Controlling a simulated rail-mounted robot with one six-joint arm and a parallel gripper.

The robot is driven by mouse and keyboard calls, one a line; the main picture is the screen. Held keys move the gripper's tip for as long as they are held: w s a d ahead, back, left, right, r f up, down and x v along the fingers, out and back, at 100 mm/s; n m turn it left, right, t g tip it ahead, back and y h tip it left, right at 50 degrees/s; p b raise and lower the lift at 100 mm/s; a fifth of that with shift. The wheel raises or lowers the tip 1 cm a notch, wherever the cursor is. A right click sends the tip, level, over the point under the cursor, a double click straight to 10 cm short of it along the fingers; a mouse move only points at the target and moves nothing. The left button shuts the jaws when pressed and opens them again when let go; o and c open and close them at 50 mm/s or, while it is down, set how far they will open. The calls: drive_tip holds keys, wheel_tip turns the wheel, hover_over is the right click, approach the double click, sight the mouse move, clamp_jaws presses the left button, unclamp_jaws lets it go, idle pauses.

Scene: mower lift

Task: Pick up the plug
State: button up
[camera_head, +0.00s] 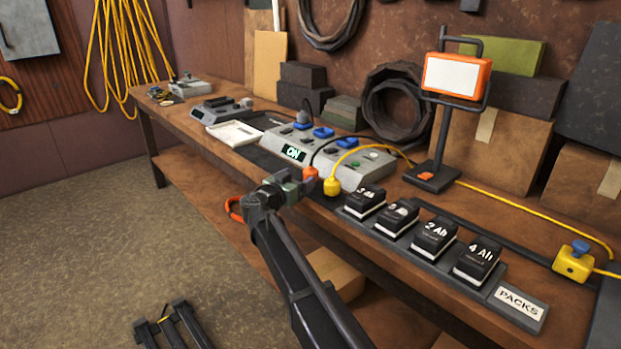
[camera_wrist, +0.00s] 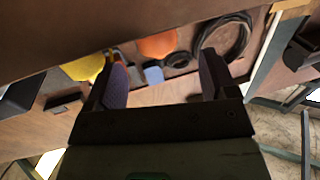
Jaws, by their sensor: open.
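Two plugs are at the front of a grey power unit (camera_head: 330,156) with a lit "ON" display: an orange plug (camera_head: 310,172) by a black cable and a yellow plug (camera_head: 331,185) on a yellow cable. Which one the task means is not clear. My gripper (camera_head: 297,182) is close to both in the head view, its tips partly hidden. In the wrist view my gripper (camera_wrist: 163,78) has its fingers apart with nothing clearly held. There an orange shape (camera_wrist: 157,44) lies beyond the gap between the fingers, and a yellow shape (camera_wrist: 83,68) is beyond the left finger.
The workbench (camera_head: 400,262) holds several black battery packs (camera_head: 434,236), an orange work light (camera_head: 456,76) on a stand, and a yellow box (camera_head: 573,262) with a blue knob. A black stand (camera_head: 172,325) is on the floor. The open floor (camera_head: 70,220) is at left.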

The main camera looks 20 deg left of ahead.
sight(306, 174)
drive_tip(key=x, duration=0.5)
drive_tip(key=shift+s+d+r, duration=0.1)
drive_tip(key=shift+d, duration=0.05)
drive_tip(key=c, duration=1)
drive_tip(key=shift+r, duration=0.1)
drive_tip(key=shift+c, duration=0.2)
wheel_tip(306, 174, up, 20)
drive_tip(key=p, duration=2)
